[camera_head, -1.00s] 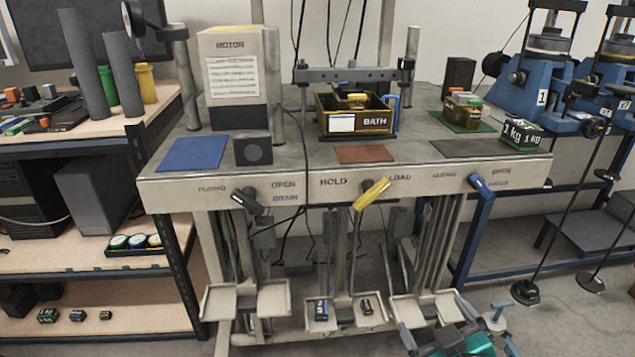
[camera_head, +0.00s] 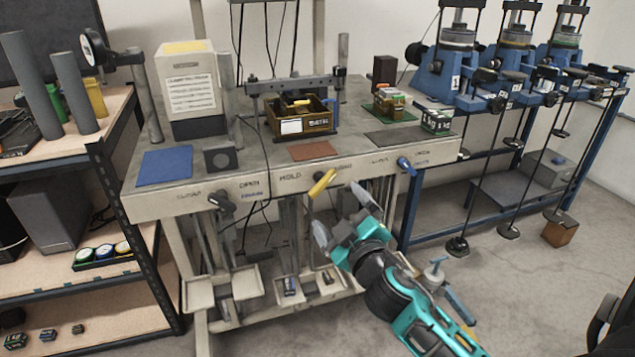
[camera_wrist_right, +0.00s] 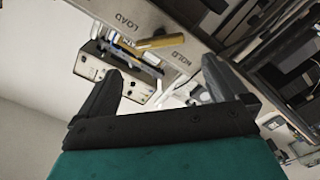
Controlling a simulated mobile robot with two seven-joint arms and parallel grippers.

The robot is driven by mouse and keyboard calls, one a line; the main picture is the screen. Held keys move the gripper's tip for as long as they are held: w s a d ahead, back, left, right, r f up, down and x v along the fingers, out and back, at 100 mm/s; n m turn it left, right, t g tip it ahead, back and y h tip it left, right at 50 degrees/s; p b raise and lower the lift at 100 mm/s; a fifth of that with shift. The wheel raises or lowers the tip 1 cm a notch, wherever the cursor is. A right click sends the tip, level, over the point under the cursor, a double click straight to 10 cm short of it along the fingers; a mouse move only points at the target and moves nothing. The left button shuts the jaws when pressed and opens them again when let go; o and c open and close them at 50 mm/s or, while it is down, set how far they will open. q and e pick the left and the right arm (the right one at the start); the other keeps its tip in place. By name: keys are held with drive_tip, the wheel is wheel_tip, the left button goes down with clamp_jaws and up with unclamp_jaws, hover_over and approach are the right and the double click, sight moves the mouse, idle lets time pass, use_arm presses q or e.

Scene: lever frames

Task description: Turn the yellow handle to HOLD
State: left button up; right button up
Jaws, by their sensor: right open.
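The yellow handle (camera_head: 322,183) sits on the front edge of the bench, between the words HOLD (camera_head: 290,176) and LOAD (camera_head: 343,167). In the right wrist view the yellow handle (camera_wrist_right: 160,43) lies beyond the gap between the open fingers (camera_wrist_right: 160,72). The words LOAD and HOLD also show there. My left gripper is not in view.
A dark handle (camera_head: 222,202) is left of the yellow one, and a blue handle (camera_head: 406,166) is right. Pedal-like trays (camera_head: 248,285) stand below.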

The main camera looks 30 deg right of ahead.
sight(323, 185)
drive_tip(key=x, duration=1)
drive_tip(key=shift+w+a, duration=0.1)
drive_tip(key=c, duration=0.8)
